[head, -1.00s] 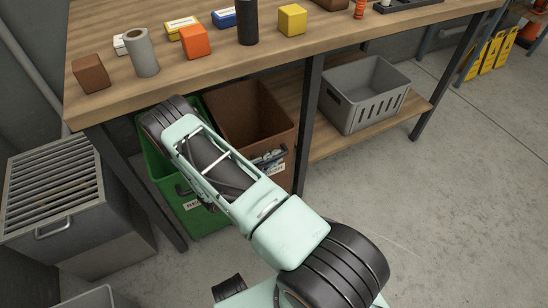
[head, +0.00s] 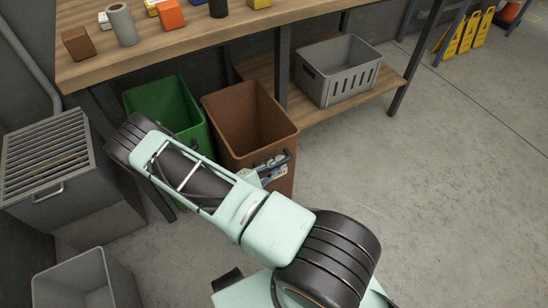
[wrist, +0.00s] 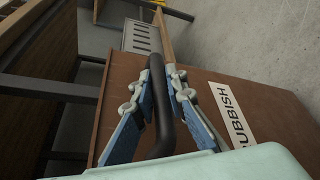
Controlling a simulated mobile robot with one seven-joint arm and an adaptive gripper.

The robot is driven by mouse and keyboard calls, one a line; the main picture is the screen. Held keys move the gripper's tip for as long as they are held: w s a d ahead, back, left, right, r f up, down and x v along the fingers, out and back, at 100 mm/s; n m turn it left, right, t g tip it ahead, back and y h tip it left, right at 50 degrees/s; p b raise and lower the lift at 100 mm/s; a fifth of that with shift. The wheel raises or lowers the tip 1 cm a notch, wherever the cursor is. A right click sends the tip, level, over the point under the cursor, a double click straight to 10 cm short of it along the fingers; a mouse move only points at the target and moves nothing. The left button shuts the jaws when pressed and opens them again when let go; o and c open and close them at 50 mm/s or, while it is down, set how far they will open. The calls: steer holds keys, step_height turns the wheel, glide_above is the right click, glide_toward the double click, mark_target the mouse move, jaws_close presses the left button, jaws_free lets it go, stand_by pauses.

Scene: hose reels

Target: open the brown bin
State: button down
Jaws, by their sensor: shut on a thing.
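The brown bin (head: 270,150) has an open top and stands beside the green bin, jutting out from under the workbench. Its dark handle (head: 289,158) is on the front face. In the wrist view the handle (wrist: 157,95) runs between the blue-padded fingers, and a white RUBBISH label (wrist: 238,112) shows on the brown front. My gripper (head: 271,168) is shut on this handle; in the head view it is small and partly hidden by my arm.
The green bin (head: 168,98) stands left of the brown bin. A grey vented cabinet (head: 45,165) and a grey open bin (head: 75,280) are at left. A grey crate (head: 340,70) sits on the bench's lower shelf.

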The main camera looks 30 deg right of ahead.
steer(key=s+p, duration=0.1)
steer(key=s, duration=0.7)
steer(key=shift+s+p, duration=0.35)
steer(key=shift+p, duration=0.05)
steer(key=c, duration=1.9)
jaws_free()
steer(key=shift+c, duration=0.2)
steer(key=shift+d, duration=0.1)
step_height(320, 180, up, 10)
